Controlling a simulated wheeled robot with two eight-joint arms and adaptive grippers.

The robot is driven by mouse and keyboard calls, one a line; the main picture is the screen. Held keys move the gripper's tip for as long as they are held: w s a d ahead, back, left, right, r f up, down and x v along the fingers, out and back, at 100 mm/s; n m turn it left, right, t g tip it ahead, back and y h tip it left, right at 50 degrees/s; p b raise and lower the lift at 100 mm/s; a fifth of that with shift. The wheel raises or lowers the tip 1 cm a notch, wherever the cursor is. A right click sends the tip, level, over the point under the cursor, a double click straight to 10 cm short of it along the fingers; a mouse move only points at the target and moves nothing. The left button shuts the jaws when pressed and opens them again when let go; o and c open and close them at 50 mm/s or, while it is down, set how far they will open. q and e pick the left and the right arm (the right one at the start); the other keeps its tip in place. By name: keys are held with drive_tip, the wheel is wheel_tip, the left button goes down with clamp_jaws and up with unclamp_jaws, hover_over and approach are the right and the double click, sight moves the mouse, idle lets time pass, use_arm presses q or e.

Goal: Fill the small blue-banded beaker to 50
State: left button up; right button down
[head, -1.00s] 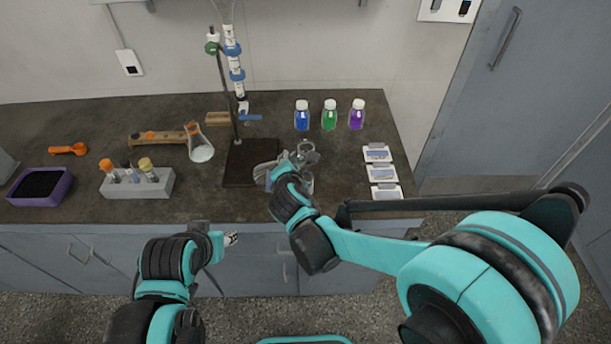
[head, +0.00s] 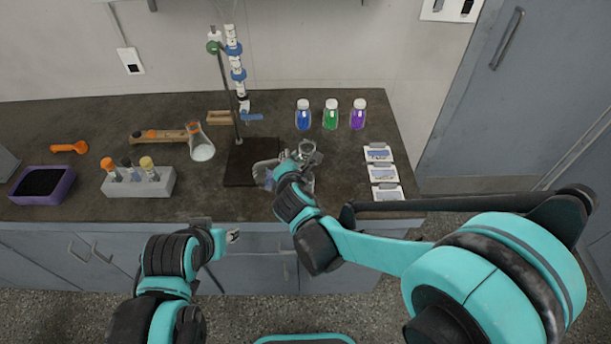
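My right gripper (head: 300,163) is over the bench to the right of the dark stand base. Clear glassware (head: 307,147) shows right at its fingers, and more clear glass (head: 264,172) shows just left of it. The wrist covers much of this glassware, so I cannot make out a blue band or marks, or whether the fingers are closed on it. My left gripper (head: 233,237) hangs in front of the bench edge, away from the objects; its fingers are too small to read.
A burette stand (head: 238,140) holds a burette with blue parts. A flask (head: 202,150) with pale contents stands left of it. Blue (head: 303,115), green (head: 331,115) and purple (head: 358,115) bottles stand behind. Labelled cards (head: 381,172) lie right; a tube rack (head: 150,183) and purple tray (head: 42,198) stand left.

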drive_tip(key=shift+a, duration=0.1)
idle(0.3)
idle(0.3)
drive_tip(key=shift+f, duration=0.1)
idle(0.4)
